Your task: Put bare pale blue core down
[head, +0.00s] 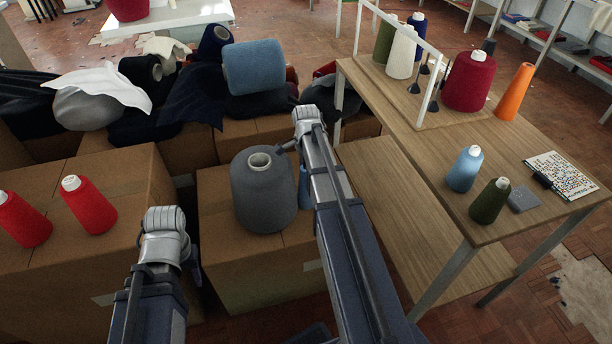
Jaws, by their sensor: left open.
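A narrow blue shape (304,188) shows between the large grey cone (262,195) and my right arm. It may be the bare pale blue core, but the arm hides most of it. My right gripper (287,147) is beside the top of the grey cone, its jaws mostly hidden by its wrist. I cannot tell whether it holds anything. My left gripper (192,262) is low between the two front cartons, largely hidden behind its wrist. It is open, and nothing shows in it. A pale blue wound cone (465,168) stands on the wooden table (440,150).
Red cones (89,204) stand on the left carton (130,180). The grey cone stands on the middle carton (240,275). An olive cone (489,200), an orange cone (514,92) and a crimson cone (468,80) occupy the table. The lower shelf (400,215) has bare wood.

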